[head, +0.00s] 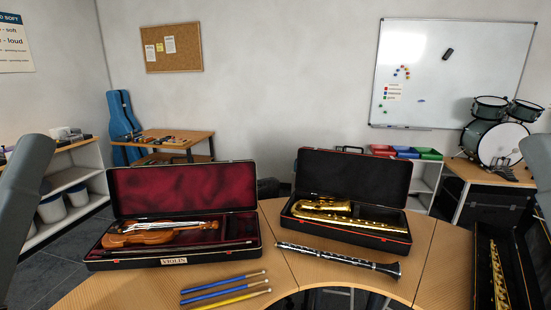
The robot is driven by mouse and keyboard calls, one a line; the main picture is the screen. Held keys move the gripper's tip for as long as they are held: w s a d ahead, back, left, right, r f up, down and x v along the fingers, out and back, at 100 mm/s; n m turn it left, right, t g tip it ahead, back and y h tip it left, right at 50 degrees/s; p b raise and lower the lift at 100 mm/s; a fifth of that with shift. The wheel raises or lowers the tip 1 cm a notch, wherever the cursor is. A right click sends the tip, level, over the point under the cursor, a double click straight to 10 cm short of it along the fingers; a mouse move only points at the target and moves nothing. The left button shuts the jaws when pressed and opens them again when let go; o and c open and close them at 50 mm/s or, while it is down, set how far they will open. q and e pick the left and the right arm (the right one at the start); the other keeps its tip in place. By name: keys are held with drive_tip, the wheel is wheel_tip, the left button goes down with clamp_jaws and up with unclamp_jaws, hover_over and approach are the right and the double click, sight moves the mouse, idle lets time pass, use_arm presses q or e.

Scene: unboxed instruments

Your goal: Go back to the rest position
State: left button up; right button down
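In the head view, parts of my two arms show as grey links at the far left and far right edges. Neither gripper is in view. On the curved wooden table, an open violin case (236,213) with red lining holds a violin (150,236) and a bow. An open black case (389,178) to its right holds a brass saxophone (345,216). A black clarinet (335,259) lies on the table in front of the saxophone case.
Blue drumsticks (222,283) and a yellow one lie at the table's front. Another open case (485,275) with a gold instrument (498,278) stands at right. Drums (490,142) stand behind. Bare table (285,270) shows between the violin case and the clarinet.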

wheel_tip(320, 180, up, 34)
drive_tip(key=p, duration=3.1)
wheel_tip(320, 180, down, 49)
drive_tip(key=b, duration=4.9)
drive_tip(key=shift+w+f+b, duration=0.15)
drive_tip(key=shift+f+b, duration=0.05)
drive_tip(key=shift+b, duration=0.15)
